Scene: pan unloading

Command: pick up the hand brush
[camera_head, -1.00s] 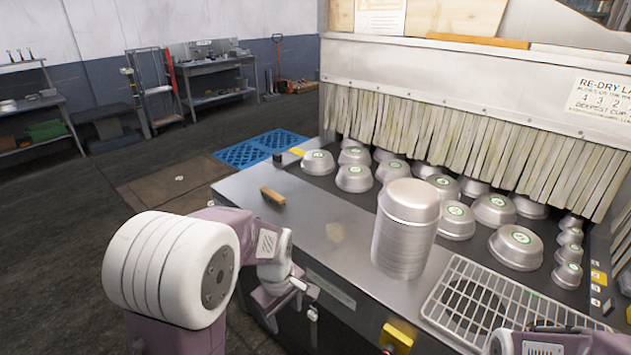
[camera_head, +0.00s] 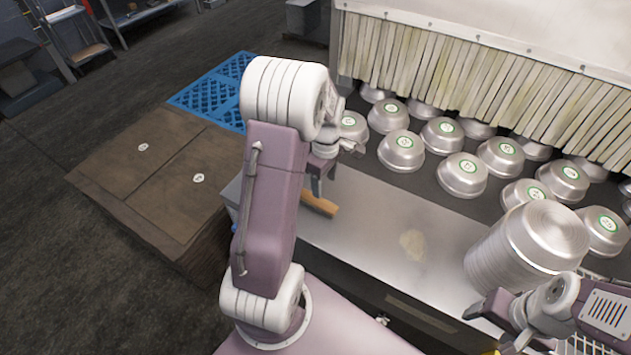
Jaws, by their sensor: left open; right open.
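The hand brush (camera_head: 321,204) shows as a small tan wooden block at the left end of the steel counter (camera_head: 365,232). My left arm reaches over the counter's left end, and its gripper (camera_head: 319,187) points down just above the brush, partly in front of it. It is open; I cannot tell whether its fingers touch the brush. The brush's bristles and its far side are not visible. My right gripper (camera_head: 492,306) is open and empty at the lower right, beside the stack of pans.
A stack of metal pans (camera_head: 487,262) stands on the counter at the right. Several upturned pans (camera_head: 401,152) sit on the dark belt behind, before a strip curtain (camera_head: 450,75). A brown box (camera_head: 150,190) and blue pallet (camera_head: 215,92) are left.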

